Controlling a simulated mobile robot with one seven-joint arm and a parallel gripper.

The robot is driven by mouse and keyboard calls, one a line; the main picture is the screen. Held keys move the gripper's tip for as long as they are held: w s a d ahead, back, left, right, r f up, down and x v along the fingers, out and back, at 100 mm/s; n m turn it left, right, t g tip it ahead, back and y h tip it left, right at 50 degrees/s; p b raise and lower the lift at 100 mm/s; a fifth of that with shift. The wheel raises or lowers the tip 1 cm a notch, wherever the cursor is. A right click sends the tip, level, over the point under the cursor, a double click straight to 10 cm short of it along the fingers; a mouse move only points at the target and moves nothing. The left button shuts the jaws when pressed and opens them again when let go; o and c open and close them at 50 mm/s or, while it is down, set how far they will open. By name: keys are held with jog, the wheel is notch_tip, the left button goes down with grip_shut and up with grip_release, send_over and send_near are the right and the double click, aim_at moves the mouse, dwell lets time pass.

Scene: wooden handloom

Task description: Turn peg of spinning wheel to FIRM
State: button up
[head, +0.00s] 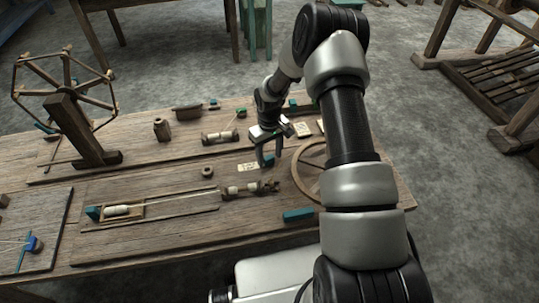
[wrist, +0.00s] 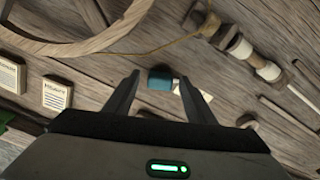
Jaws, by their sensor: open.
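A small teal peg (wrist: 160,78) shows between the two fingertips of my gripper (wrist: 159,84) in the wrist view. The fingers are open, with a gap on both sides of the peg; whether they are down around it or still above it I cannot tell. In the head view my gripper (head: 268,158) points down at the bench, left of the wooden wheel (head: 298,182). My arm hides the wheel's right part. The wheel's rim also shows at upper left in the wrist view (wrist: 88,46). A pale label (head: 246,167) lies beside the peg; its words are too small to read.
The wooden bench (head: 140,160) also holds a spindle with pale thread (head: 240,189), a bobbin (head: 220,136), a shuttle (head: 116,211), a small ring (head: 207,172) and a teal block (head: 298,214). A spoked reel (head: 66,85) stands at left. Printed cards (wrist: 57,94) lie beyond the gripper.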

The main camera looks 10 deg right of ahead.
notch_tip(320, 180, up, 17)
jog(key=p, duration=0.3)
jog(key=shift+r, duration=0.2)
notch_tip(320, 180, up, 12)
jog(key=t, duration=0.1)
send_over(269, 158)
jog(key=s, duration=0.4)
jog(key=s+r+m+t+h, duration=0.1)
jog(key=s+r, duration=0.4)
jog(key=r, duration=0.2)
jog(key=s+r+m+t+y, duration=0.15)
jog(key=s+r, duration=0.25)
jog(key=s, duration=0.6)
jog(key=s+r+m+t+h, duration=0.15)
jog(key=s+r, duration=0.25)
jog(key=s, duration=0.7)
notch_tip(269, 158, up, 19)
jog(key=y+p, duration=0.1)
jog(key=p, duration=1.8)
jog(key=shift+w+t, duration=0.25)
jog(key=shift+t, duration=0.05)
